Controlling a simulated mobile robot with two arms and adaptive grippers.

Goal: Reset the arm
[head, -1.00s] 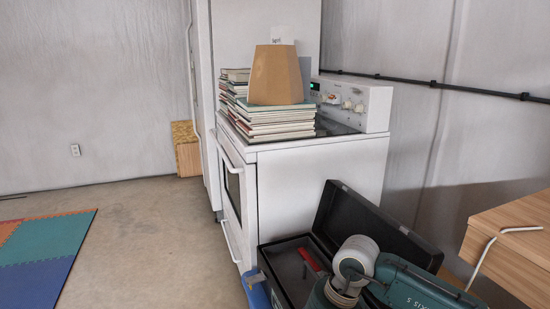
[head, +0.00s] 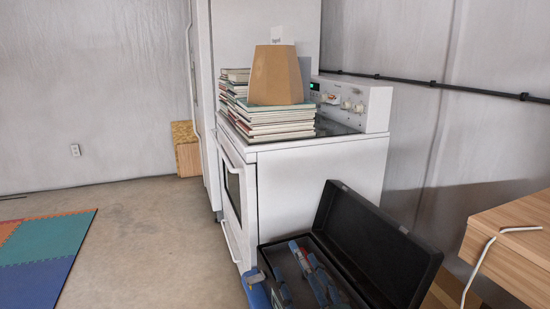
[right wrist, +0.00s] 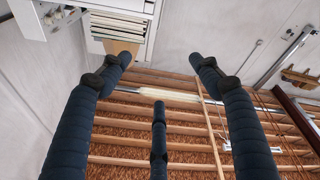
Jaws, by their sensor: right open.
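Two long fingers stand at the left and right, and a shorter one is in the middle. Books and the lampshade appear upside down beyond the fingertips, well apart from them. The rest of my right arm is out of the head view. My left gripper is not in view.
The black case (head: 385,248) stands open by the white stove (head: 318,190). Stacked books (head: 275,121) and a tan lampshade (head: 277,76) sit on the stove. A wooden table (head: 515,230) is at right. Bare floor (head: 150,230) and a coloured mat (head: 48,245) are at left.

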